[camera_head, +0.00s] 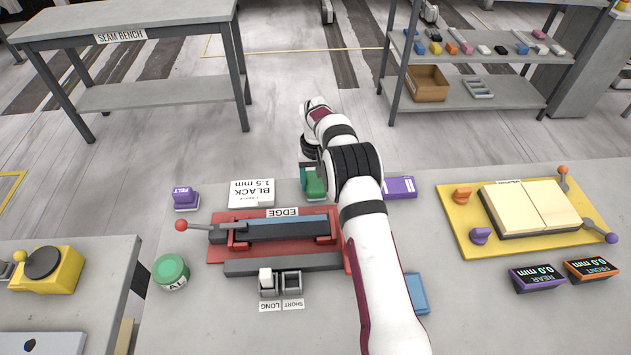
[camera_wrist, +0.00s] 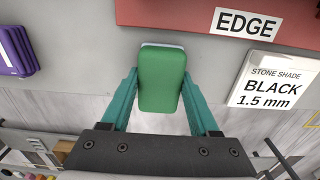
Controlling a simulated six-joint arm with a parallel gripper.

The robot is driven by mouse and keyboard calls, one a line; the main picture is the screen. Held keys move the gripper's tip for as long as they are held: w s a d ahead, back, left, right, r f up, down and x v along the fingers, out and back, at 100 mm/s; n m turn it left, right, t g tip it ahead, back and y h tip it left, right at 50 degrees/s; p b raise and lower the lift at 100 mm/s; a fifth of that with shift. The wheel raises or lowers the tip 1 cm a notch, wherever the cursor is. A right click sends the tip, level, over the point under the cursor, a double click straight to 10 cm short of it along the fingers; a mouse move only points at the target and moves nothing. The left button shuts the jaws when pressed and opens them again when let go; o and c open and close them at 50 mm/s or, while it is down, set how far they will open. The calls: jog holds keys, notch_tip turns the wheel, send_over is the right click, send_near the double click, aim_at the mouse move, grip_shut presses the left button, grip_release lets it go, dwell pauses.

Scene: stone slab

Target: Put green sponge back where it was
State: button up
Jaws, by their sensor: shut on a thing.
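The green sponge (camera_head: 314,183) is at the far edge of the grey slab, just beyond the red EDGE fixture. In the wrist view the sponge (camera_wrist: 162,78) shows its green top and a thin pale strip along its upper end. My gripper (camera_wrist: 161,88) is shut on it, with one teal finger along each side. In the head view my arm reaches over the slab and partly hides the sponge and my gripper (camera_head: 312,172). I cannot tell whether the sponge touches the slab or hangs just above it.
The red EDGE fixture (camera_head: 217,252) stands close by. The BLACK 1.5 mm box (camera_head: 251,193) and purple FELT block (camera_head: 186,198) are left of the sponge; a purple block (camera_head: 400,187) is right. A yellow board (camera_head: 455,230) lies farther right.

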aim_at(316, 181)
jog(key=shift+f, duration=0.1)
jog(key=o, duration=1.2)
notch_tip(316, 181, up, 12)
jog(key=s+d+r+m, duration=0.1)
jog(key=s+r, duration=0.6)
jog(key=r, duration=0.2)
jog(key=s+r+m+y, duration=0.1)
jog(key=s+r, duration=0.2)
jog(key=s, duration=0.4)
jog(key=s+r+m, duration=0.1)
jog(key=s+r, duration=0.1)
jog(key=s, duration=0.5)
jog(key=s+f+m, duration=0.1)
jog(key=s+f, duration=0.1)
jog(key=s, duration=0.8)
jog(key=s+f+m, duration=0.1)
jog(key=s+f, duration=0.1)
jog(key=s, duration=0.9)
jog(key=shift+d+f+m+y, duration=0.3)
jog(key=shift+f+y, duration=0.05)
jog(key=shift+y, duration=0.05)
